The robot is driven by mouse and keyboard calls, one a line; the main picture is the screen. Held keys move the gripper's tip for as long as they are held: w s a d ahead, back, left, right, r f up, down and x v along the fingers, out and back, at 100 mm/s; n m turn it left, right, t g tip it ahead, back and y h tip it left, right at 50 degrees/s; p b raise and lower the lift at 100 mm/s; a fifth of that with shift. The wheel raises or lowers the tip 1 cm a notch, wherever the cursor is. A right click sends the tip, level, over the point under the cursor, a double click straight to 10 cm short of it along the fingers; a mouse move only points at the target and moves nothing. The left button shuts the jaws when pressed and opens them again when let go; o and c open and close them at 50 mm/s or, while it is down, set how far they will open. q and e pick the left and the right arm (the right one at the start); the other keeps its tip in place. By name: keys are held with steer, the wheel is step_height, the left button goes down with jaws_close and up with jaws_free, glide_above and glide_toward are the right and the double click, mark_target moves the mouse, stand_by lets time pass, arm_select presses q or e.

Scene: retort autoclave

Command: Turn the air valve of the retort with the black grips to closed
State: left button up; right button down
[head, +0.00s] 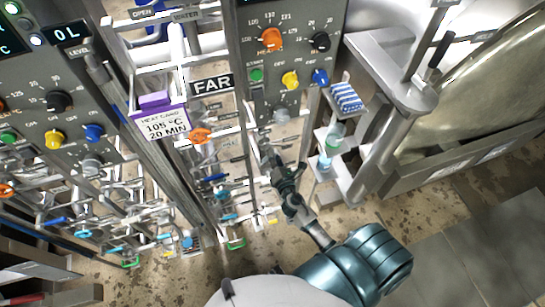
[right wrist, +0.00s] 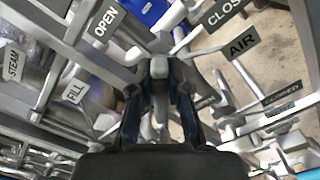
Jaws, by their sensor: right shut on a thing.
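My right gripper (head: 277,163) reaches up to the pipework below the FAR panel in the head view. In the right wrist view, my right gripper (right wrist: 160,90) is shut on a grey valve handle (right wrist: 159,67), which stands up between the fingertips. An AIR plate (right wrist: 242,44) is to the right of the handle. An OPEN plate (right wrist: 105,24) is at upper left and a CLOSED plate (right wrist: 222,11), partly cut off, at upper right. The valve body is mostly hidden behind the fingers. No black grips can be made out clearly. My left gripper is not in view.
The FAR sign (head: 212,84) and a purple-topped heat card (head: 160,118) are left of my arm. A shelf bracket with a blue-striped item (head: 346,97) is to the right.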

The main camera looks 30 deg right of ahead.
steer(key=m, duration=0.1)
steer(key=m+b, duration=0.1)
steer(key=m, duration=0.2)
steer(key=shift+d+f+m, duration=0.25)
steer(key=shift+f+m, duration=0.05)
steer(key=shift+f+m+b, duration=0.15)
steer(key=shift+m+b, duration=0.15)
steer(key=shift+m, duration=0.8)
steer(key=shift+f+m+b, duration=0.15)
steer(key=shift+m+b, duration=0.15)
steer(key=shift+m, duration=0.8)
steer(key=c, duration=1.1)
jaws_free()
steer(key=shift+f, duration=0.1)
steer(key=shift+w+f, duration=0.1)
steer(key=shift+w, duration=0.05)
steer(key=shift+d, duration=0.1)
